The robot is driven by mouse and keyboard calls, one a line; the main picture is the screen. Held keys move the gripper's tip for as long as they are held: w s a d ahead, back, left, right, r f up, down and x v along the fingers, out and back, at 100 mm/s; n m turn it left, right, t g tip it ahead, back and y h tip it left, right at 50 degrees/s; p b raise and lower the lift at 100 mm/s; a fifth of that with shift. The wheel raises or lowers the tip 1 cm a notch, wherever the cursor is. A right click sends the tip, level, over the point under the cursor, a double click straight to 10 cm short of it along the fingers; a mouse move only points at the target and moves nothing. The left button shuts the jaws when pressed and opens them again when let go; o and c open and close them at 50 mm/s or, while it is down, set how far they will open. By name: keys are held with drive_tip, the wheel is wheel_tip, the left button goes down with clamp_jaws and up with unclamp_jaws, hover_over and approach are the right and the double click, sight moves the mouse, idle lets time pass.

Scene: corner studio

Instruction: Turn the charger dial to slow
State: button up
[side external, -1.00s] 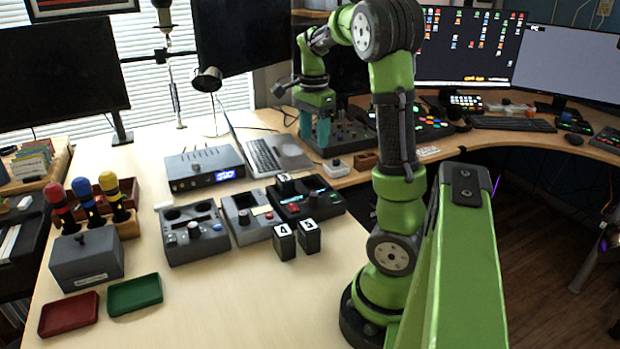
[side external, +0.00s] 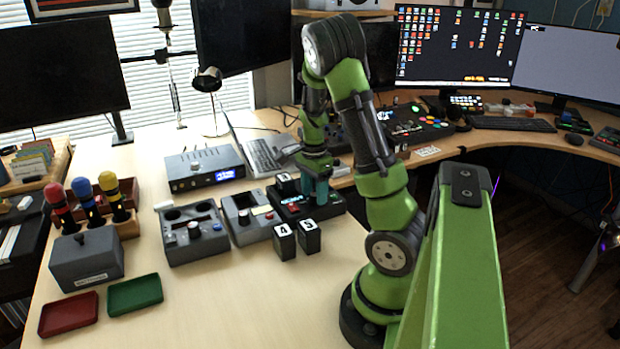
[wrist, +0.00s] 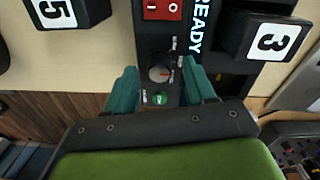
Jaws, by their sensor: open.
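The charger (side external: 334,205) is a dark box with a lit display, standing on the table under my gripper. My gripper (wrist: 161,80) is open, with one teal finger on each side of the dial and gaps between. Contact with the panel cannot be told. In the side view my gripper (side external: 318,190) hides part of the charger.
A red rocker switch (wrist: 162,10) and a green button (wrist: 160,98) flank the dial. A block marked 3 (wrist: 268,38) sits on the charger; a block marked 5 (wrist: 68,12) stands beside it. Another block marked 4 (side external: 284,241) and a grey device (side external: 247,217) stand nearby.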

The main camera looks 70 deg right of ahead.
drive_tip(key=shift+f, duration=0.5)
drive_tip(key=shift+c, duration=0.2)
clamp_jaws()
drive_tip(key=shift+n, duration=0.3)
drive_tip(key=n, duration=0.4)
drive_tip(key=shift+r, duration=0.1)
drive_tip(key=n, duration=0.5)
drive_tip(key=shift+w+n, duration=0.1)
drive_tip(key=shift+n, duration=0.2)
